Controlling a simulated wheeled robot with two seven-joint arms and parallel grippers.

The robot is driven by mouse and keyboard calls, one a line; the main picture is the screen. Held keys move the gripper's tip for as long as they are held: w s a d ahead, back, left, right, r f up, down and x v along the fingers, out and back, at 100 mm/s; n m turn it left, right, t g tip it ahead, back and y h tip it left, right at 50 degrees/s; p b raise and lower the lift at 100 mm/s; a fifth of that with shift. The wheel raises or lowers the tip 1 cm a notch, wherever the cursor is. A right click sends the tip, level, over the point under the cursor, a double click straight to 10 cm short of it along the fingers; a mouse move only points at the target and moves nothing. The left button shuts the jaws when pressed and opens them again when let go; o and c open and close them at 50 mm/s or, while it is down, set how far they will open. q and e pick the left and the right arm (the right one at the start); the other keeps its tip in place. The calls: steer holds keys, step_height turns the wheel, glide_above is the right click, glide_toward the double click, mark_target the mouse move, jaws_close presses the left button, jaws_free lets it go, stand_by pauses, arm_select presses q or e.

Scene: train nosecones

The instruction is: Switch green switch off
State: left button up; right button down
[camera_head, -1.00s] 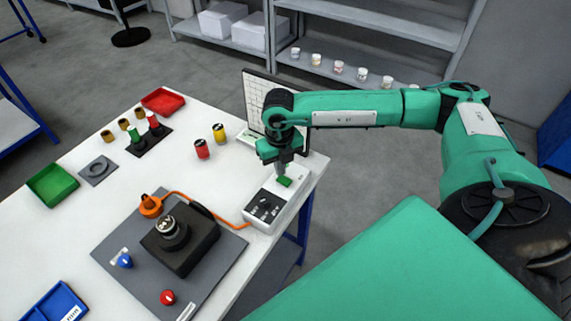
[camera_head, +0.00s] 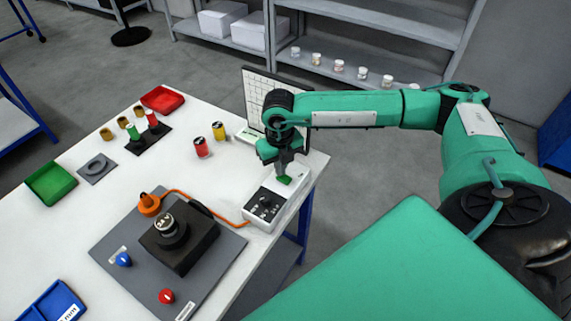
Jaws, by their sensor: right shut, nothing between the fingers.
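The green switch (camera_head: 284,179) sits on top of a white control box (camera_head: 290,196) with a black panel, near the table's right edge. My right gripper (camera_head: 282,172) points down over the box, with its tip at the switch. It is shut and empty. Whether the fingertips touch the switch or hover just above it I cannot tell. The gripper partly covers the switch. My left gripper does not show.
A laptop-like screen (camera_head: 256,98) stands behind the arm. A black device (camera_head: 180,245) with an orange cable (camera_head: 200,202) sits on a grey mat (camera_head: 125,225) to the left. Trays lie along the left edge.

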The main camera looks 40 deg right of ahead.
steer(key=shift+f+b, duration=0.4)
steer(key=shift+f, duration=0.15)
steer(key=shift+r, duration=0.2)
steer(key=shift+r+p, duration=0.45)
steer(key=shift+r, duration=0.15)
steer(key=shift+r+p, duration=1.2)
steer(key=shift+r, duration=1.55)
steer(key=shift+a, duration=0.1)
